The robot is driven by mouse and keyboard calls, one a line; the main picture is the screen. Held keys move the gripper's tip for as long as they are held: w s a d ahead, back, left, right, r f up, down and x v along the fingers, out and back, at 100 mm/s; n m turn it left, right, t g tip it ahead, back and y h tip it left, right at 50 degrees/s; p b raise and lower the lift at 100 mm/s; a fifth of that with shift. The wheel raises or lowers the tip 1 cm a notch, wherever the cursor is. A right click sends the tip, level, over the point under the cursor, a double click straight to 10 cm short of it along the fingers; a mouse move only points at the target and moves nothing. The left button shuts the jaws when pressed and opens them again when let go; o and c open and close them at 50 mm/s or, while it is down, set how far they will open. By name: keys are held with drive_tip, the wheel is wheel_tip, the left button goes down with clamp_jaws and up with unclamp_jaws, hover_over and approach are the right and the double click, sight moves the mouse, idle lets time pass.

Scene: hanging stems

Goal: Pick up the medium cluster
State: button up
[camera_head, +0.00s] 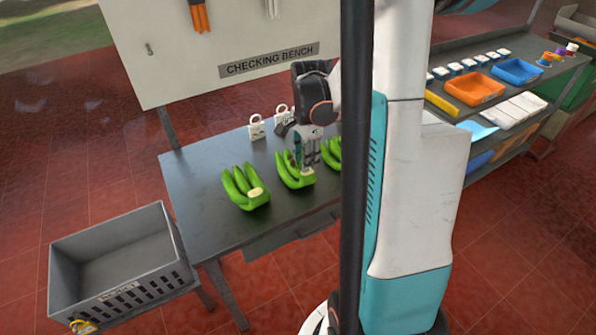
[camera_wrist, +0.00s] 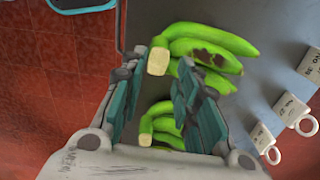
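Three green banana clusters lie on the dark checking bench: a left one (camera_head: 245,190), a middle one (camera_head: 294,179) and a right one (camera_head: 334,153) partly hidden by a dark pole. Their sizes are hard to rank. My gripper (camera_head: 308,160) points down over the right side of the middle cluster. In the wrist view my gripper (camera_wrist: 158,72) is open and empty. The pale cut stem of a cluster with a brown patch (camera_wrist: 205,48) shows between the fingertips. Another cluster (camera_wrist: 163,124) shows lower down between the fingers. Contact cannot be told.
A grey crate (camera_head: 120,262) stands at the bench's left. A signboard (camera_head: 205,45) rises behind. Shelves with trays (camera_head: 473,90) are at right.

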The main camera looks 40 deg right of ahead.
sight(297, 166)
drive_tip(key=shift+s+d+f+b, duration=0.1)
drive_tip(key=shift+f+b, duration=0.4)
drive_tip(key=shift+f, duration=0.85)
drive_tip(key=shift+d+f+b, duration=0.1)
drive_tip(key=shift+f+b, duration=0.35)
drive_tip(key=shift+f, duration=0.85)
clamp_jaws()
